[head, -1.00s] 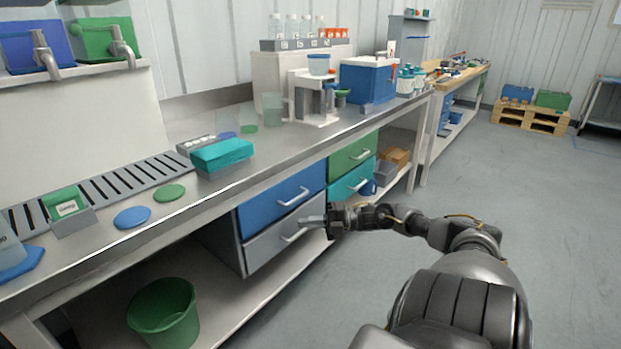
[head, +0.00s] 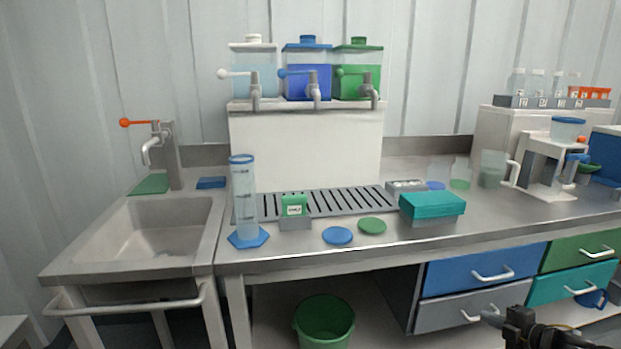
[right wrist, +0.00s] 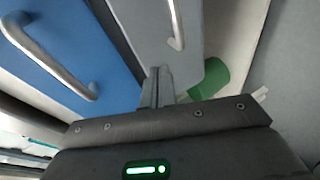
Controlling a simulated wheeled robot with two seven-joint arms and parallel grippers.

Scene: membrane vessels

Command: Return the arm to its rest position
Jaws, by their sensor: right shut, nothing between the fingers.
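My right gripper (head: 490,318) shows at the bottom right of the head view, in front of the grey drawer (head: 450,309). It is shut with nothing in it. In the right wrist view its fingers (right wrist: 157,84) are together, with the grey drawer (right wrist: 158,25) and its handle beyond them and the blue drawer (right wrist: 65,50) to the left. I cannot tell how far the fingertips are from the drawer front. Only part of my right arm shows in the head view. My left gripper is not in view.
The bench edge (head: 330,256) runs above the drawers. A green bin (head: 324,322) stands on the low shelf. A measuring cylinder (head: 244,200), a teal box (head: 432,205) and a sink (head: 160,230) are on the left and middle. The drawers look shut.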

